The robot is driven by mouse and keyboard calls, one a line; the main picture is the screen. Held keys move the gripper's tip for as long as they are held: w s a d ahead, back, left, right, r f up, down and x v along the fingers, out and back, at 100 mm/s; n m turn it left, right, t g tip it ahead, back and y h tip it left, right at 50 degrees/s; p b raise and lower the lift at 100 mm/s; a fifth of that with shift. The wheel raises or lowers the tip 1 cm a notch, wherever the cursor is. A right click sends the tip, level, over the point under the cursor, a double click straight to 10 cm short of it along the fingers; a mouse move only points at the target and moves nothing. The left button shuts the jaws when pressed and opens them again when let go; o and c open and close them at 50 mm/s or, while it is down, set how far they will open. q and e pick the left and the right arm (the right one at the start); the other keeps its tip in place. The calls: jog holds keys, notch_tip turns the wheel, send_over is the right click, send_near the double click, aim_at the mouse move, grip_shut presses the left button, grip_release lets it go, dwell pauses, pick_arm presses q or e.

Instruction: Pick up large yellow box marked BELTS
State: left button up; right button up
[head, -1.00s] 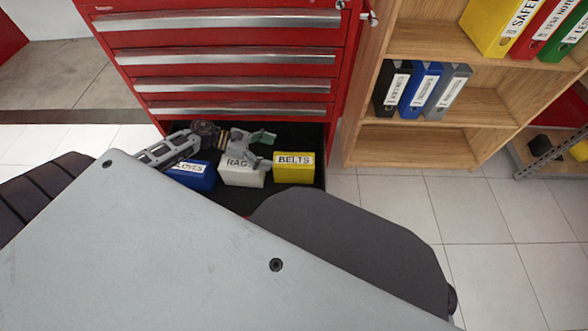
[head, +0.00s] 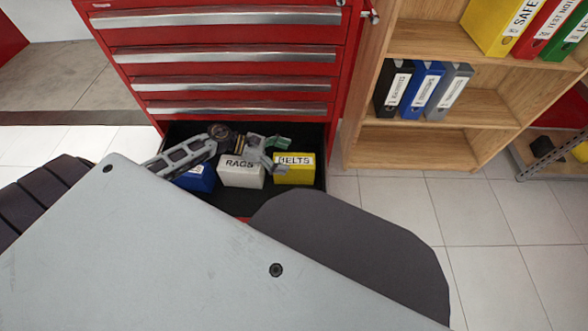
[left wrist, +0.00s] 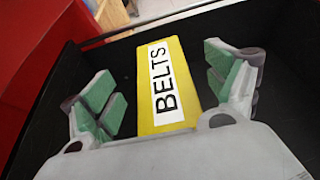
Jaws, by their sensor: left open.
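The yellow box marked BELTS (head: 295,174) sits in the open bottom drawer, at the right of a row of boxes. It also fills the middle of the left wrist view (left wrist: 173,115), label up. My left gripper (head: 279,155) is over the box's left part in the head view and partly hides it. In the left wrist view the open gripper (left wrist: 168,92) has its green-padded fingers on either side of the box, apart from it. How far the fingertips are above the box is hard to tell. My right gripper is not in view.
The white RAGS box (head: 240,175) stands just left of the yellow box, with a blue box (head: 197,178) further left. The red cabinet (head: 225,70) rises behind the drawer. A wooden shelf (head: 420,145) with binders stands to the right.

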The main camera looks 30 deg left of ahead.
aim_at(300, 161)
pick_arm(q)
jog(key=shift+w+d+f, duration=0.2)
jog(key=shift+d+f, duration=0.05)
jog(key=shift+d, duration=0.15)
jog(key=shift+b+x, duration=0.65)
jog(key=shift+x, duration=0.15)
jog(key=shift+b+x, duration=0.4)
jog(key=shift+x, duration=0.7)
jog(key=shift+d+f, duration=0.1)
jog(key=shift+f, duration=0.05)
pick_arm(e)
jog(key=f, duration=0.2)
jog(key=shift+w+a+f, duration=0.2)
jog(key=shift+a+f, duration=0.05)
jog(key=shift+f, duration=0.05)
pick_arm(q)
jog(key=shift+c, duration=0.4)
jog(key=c, duration=1.6)
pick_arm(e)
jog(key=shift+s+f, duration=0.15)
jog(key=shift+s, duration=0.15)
pick_arm(q)
jog(key=shift+c, duration=0.2)
